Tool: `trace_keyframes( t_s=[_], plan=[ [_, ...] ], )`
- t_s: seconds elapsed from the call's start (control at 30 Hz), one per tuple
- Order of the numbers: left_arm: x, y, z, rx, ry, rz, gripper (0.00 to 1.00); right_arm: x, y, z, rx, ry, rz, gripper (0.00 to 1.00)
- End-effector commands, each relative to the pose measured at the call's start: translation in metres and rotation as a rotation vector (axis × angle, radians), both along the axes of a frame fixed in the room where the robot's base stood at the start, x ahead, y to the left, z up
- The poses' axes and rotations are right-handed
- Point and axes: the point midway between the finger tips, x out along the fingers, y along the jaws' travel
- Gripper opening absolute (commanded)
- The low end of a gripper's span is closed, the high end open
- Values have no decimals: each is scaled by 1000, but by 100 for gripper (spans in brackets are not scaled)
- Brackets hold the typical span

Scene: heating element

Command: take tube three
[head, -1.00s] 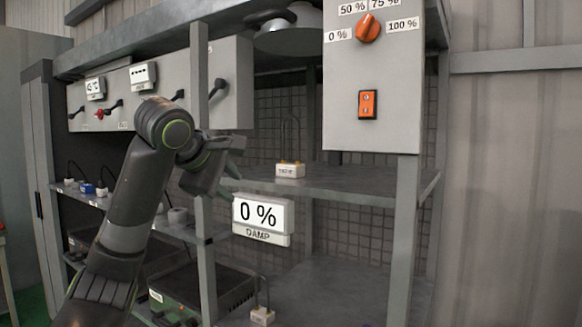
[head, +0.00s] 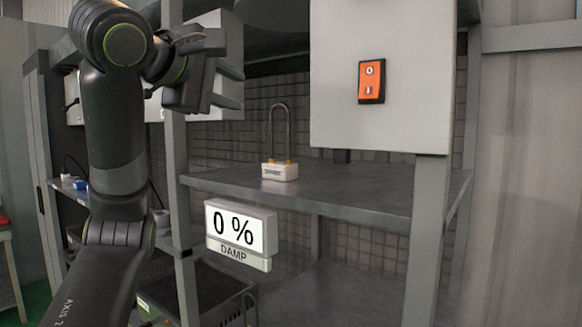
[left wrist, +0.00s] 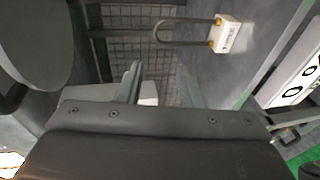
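A heating tube (head: 279,171), a grey U-shaped loop on a white block with a small label, stands upright on the grey middle shelf (head: 350,193). The label is too blurred to read surely as tube three. The tube also shows at the top of the left wrist view (left wrist: 228,35). My left gripper (head: 230,88) is raised left of the tube and higher in the picture, apart from it. In the left wrist view its two fingers (left wrist: 160,84) stand apart with nothing held between them. My right gripper is not in view.
A display reading 0 % DAMP (head: 240,230) hangs at the shelf's front edge. A grey box with an orange switch (head: 371,82) hangs above the shelf on the right. Upright posts (head: 428,240) frame the rack. The shelf right of the tube is clear.

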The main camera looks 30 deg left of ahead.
Motion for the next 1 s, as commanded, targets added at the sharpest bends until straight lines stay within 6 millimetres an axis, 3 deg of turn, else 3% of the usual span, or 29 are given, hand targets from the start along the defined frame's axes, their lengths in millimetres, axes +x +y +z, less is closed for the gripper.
trace_keyframes(
  t_s=[0.13,0.3,0.37,0.7,1.0],
  plan=[
    [9,0,-7,-5,-2,-4,33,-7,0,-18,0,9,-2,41],
    [24,0,-12,-3,2,-4,33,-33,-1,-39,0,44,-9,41],
    [40,2,-6,-1,9,0,33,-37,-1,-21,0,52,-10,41],
    [106,7,-19,-2,6,-1,33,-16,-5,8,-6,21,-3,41],
    [127,6,-23,0,4,-1,33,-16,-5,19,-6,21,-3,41]
  ],
)
